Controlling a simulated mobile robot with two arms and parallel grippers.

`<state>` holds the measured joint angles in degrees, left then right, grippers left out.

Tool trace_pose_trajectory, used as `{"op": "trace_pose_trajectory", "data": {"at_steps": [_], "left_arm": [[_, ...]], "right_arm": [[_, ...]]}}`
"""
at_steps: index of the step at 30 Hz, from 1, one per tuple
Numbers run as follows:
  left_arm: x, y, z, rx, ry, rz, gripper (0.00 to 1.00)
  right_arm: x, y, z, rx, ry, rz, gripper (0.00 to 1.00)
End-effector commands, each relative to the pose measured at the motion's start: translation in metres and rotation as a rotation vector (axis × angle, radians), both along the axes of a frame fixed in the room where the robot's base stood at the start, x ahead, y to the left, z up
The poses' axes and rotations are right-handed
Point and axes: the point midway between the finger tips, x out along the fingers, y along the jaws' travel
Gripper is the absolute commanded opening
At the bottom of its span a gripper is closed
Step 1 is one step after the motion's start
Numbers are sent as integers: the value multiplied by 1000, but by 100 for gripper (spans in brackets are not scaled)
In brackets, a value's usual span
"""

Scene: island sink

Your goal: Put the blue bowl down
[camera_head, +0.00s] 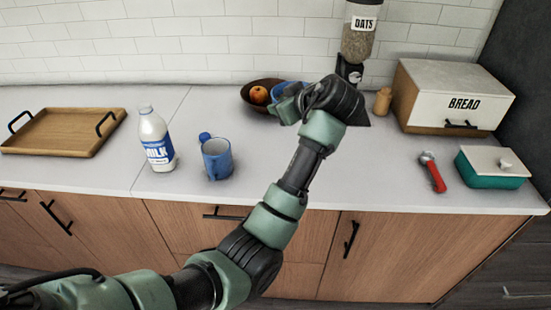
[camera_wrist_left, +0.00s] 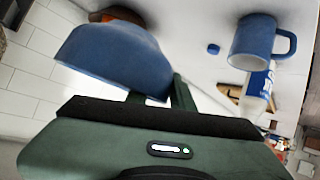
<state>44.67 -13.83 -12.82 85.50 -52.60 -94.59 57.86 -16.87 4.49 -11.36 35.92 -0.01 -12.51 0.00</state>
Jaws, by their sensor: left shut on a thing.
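The blue bowl (camera_head: 288,88) is mostly hidden behind my left gripper (camera_head: 283,101) in the head view, near the back of the counter. In the left wrist view the blue bowl (camera_wrist_left: 115,57) is large and tilted in the picture, with its rim side at the fingers of my left gripper (camera_wrist_left: 158,96). The left gripper is shut on the bowl's edge. I cannot tell whether the bowl's base touches the counter. My right gripper is not in view.
A brown bowl (camera_head: 248,103) with an orange (camera_head: 259,95) is just left of the blue bowl. A blue mug (camera_head: 217,160) and milk bottle (camera_head: 156,140) stand farther left. The oat dispenser (camera_head: 357,35) and bread box (camera_head: 450,95) are right.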

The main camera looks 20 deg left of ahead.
Motion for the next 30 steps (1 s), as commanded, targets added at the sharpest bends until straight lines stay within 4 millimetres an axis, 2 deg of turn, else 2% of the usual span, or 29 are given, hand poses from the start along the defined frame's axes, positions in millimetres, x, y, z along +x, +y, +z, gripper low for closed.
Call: {"op": "trace_pose_trajectory", "data": {"at_steps": [6, 12, 20, 25, 30], "left_arm": [[-1, 1, -58, 4, 4, 0, 0], [0, 0, -102, 3, 0, -1, 0], [0, 0, -128, 2, -3, 0, 0], [0, 0, -154, 3, -1, 0, 0], [0, 0, -164, 0, -5, 1, 0]], "right_arm": [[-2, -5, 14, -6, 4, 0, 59], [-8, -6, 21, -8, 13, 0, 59], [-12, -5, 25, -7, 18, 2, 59], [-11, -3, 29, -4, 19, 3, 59], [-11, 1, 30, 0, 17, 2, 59]]}}
